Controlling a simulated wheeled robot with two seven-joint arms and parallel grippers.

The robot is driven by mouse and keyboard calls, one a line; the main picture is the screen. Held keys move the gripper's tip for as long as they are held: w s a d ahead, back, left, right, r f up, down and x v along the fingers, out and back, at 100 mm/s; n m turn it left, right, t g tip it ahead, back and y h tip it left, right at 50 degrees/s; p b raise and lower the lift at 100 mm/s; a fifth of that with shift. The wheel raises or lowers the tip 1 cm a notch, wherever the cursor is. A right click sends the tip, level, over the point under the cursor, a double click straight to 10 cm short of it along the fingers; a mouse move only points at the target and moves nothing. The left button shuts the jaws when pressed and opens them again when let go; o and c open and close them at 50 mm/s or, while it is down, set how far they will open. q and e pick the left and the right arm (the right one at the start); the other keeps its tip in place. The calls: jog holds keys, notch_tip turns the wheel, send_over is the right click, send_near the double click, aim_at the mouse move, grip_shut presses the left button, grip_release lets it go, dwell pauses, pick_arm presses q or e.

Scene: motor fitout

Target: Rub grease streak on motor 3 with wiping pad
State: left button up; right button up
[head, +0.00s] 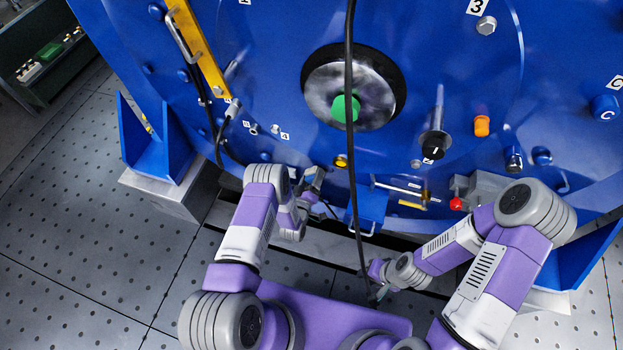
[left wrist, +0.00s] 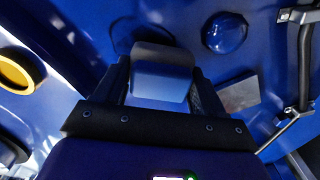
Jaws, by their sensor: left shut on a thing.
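My left gripper (head: 312,186) is low in front of the big blue motor face (head: 270,80), left of the hanging black cable. A "3" label (head: 478,6) is at the top right.
A black cable (head: 350,120) hangs down across the round opening with a green centre (head: 345,108). A black knob (head: 435,145), an orange cap (head: 482,126) and a red knob (head: 456,204) stick out at right. A yellow bar with a handle (head: 198,50) is at upper left. Floor at left is clear.

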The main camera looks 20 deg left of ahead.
pick_arm(q)
jog(key=shift+w, duration=0.4)
